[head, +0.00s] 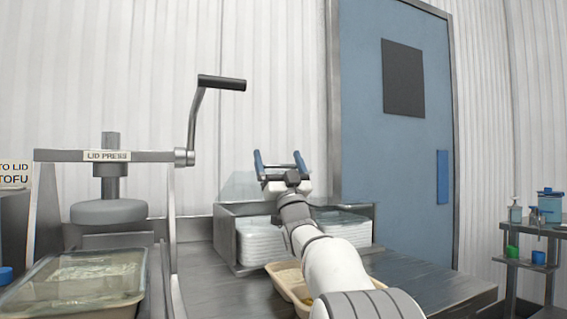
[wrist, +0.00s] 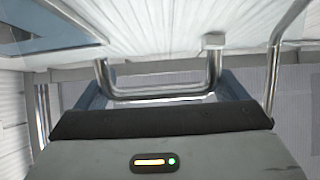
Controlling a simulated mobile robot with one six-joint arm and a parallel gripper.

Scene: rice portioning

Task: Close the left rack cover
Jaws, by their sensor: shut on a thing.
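The lid rack (head: 223,240) is a grey metal box with two bays of stacked white lids, behind and beside my arm. The left rack cover (head: 240,188) is a clear panel raised above the left bay, partly hidden by my gripper. The right cover (head: 345,210) appears to lie flat over its bay. My gripper (head: 280,163), with blue fingers, is raised at the left cover. In the wrist view a bent metal handle (wrist: 160,97) crosses between the fingers of my gripper (wrist: 165,86), which is shut on it. The exact contact is partly hidden.
A beige tray (head: 285,282) sits in front of the rack, partly under my arm. The steel counter (head: 430,285) is clear at right. A blue door (head: 395,150) stands behind.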

